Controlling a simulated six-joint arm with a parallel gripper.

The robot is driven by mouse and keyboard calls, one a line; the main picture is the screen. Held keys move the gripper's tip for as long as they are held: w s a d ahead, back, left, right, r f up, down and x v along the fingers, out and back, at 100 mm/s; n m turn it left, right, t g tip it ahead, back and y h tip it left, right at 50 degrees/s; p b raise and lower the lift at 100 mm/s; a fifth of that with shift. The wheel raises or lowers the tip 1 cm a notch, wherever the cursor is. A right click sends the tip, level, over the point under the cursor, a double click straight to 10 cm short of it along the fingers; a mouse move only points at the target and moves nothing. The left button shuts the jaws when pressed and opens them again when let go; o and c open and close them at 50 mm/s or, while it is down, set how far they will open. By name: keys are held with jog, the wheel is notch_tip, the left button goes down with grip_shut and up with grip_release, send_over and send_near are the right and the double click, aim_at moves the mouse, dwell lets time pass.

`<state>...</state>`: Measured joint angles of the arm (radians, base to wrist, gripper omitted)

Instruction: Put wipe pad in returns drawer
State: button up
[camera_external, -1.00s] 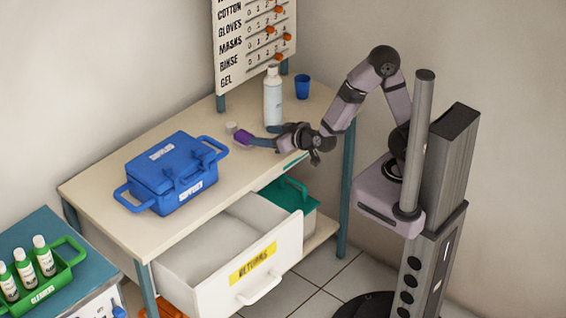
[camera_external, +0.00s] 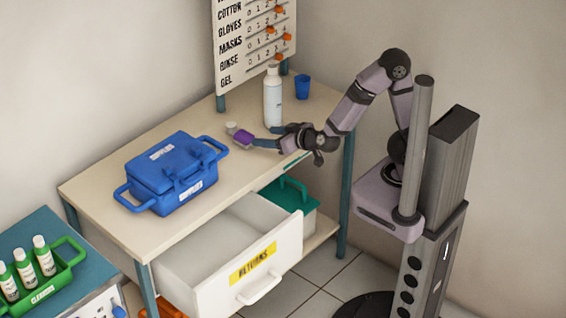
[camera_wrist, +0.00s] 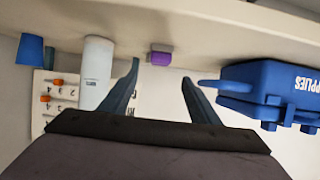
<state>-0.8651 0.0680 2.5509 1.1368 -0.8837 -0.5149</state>
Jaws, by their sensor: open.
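The wipe pad appears to be the small purple block (camera_external: 244,137) on the tabletop, right of the blue supplies box. It also shows in the wrist view (camera_wrist: 160,57), ahead of and between my fingers. My gripper (camera_external: 263,136) is open, low over the table just right of the purple block, its fingers pointing toward it. The wrist view shows both fingers (camera_wrist: 160,74) spread with nothing between their tips. The returns drawer (camera_external: 240,272), white with a yellow label, is pulled open below the table; its visible inside looks empty.
A blue supplies box (camera_external: 172,172) stands left of the pad. A small grey cylinder (camera_external: 231,127) is close behind it. A white bottle (camera_external: 272,98) and blue cup (camera_external: 302,87) stand at the back. A teal bin (camera_external: 290,195) sits below the table.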

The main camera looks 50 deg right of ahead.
aim_at(244, 134)
jog(key=shift+w+a+r+p, duration=0.1)
jog(key=shift+w+r+p, duration=0.45)
jog(key=shift+p, duration=0.65)
jog(key=w+r+g+p, duration=0.2)
jog(key=w+g+p, duration=0.3)
jog(key=p, duration=2)
jog(key=shift+w+r+g+p, duration=0.2)
jog(key=shift+r+g+p, duration=0.15)
jog(key=shift+g, duration=0.85)
jog(key=shift+f, duration=0.1)
jog(key=shift+f, duration=0.1)
jog(key=shift+x, duration=3.65)
jog(key=shift+c, duration=0.7)
